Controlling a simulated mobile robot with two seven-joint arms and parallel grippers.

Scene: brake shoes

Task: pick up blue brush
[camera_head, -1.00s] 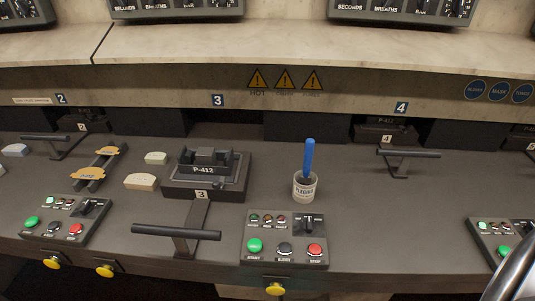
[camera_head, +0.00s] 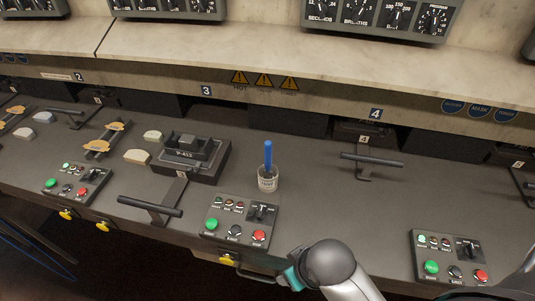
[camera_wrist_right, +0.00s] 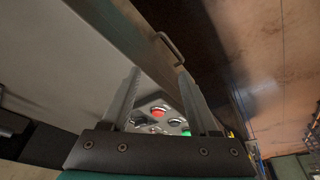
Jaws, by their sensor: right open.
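My right arm comes in at the bottom of the head view, in front of and below the cup. In the right wrist view my right gripper (camera_wrist_right: 160,95) is open, its two fingers apart with nothing held between them. A control panel with red and green buttons shows beyond the fingers. The brush does not show in the wrist view. My left gripper is not in view.
The P-412 fixture (camera_head: 190,158) and a handle bar (camera_head: 150,206) stand left of the cup. A button panel (camera_head: 240,219) lies in front of it. Another handle bar (camera_head: 371,162) is to the right.

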